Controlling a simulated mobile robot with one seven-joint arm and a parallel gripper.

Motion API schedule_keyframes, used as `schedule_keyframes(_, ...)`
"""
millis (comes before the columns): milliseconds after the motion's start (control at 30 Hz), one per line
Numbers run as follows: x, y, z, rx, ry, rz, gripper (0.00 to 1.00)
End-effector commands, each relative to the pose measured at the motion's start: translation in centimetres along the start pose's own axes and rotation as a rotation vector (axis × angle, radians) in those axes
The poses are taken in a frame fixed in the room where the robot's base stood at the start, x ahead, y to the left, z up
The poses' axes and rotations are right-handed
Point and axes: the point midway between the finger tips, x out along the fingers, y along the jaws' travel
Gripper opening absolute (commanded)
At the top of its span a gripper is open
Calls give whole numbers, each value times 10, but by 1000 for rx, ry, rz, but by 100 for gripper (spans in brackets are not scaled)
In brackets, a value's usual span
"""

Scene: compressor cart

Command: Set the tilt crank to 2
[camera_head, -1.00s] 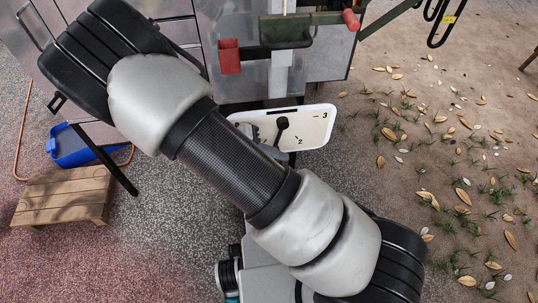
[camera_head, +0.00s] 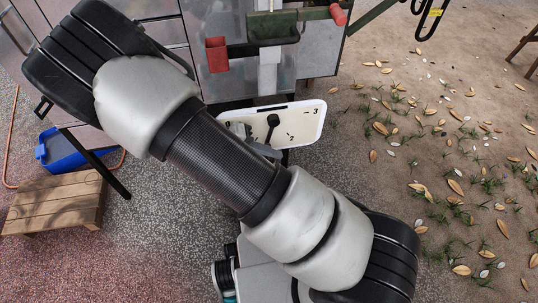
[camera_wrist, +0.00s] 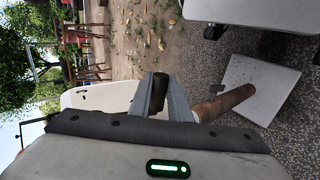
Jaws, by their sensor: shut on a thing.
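The tilt crank (camera_head: 272,121) is a black lever with a rounded knob, on a pale dial plate (camera_head: 308,120) below the cart. The figures 2 and 3 show on the plate; the lever stands left of the 2. Its lower end and the plate's left part are partly hidden by my arm. In the wrist view, my gripper (camera_wrist: 159,95) has its two grey fingers closed on either side of the black crank knob (camera_wrist: 158,87). The pale plate also shows there, left of the fingers (camera_wrist: 95,96).
The grey cart (camera_head: 225,75) carries a red holder (camera_head: 217,54) and a green tray (camera_head: 272,28) above the plate. A wooden step (camera_head: 55,203) and a blue bin (camera_head: 62,150) stand at left. Leaf-strewn ground at right is open. A brown cylinder (camera_wrist: 225,103) lies right of my fingers.

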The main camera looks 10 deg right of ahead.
Motion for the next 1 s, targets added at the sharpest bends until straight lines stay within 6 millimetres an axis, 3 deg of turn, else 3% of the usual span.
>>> schedule_keyframes(33,0,-17,2,-8,7,-33,0)
schedule_keyframes(333,0,-17,2,-8,7,-33,0)
schedule_keyframes(367,0,-17,2,-8,8,-33,20)
schedule_keyframes(467,0,-17,2,-8,7,-33,36)
schedule_keyframes(1000,-2,-12,1,-5,7,-30,36)
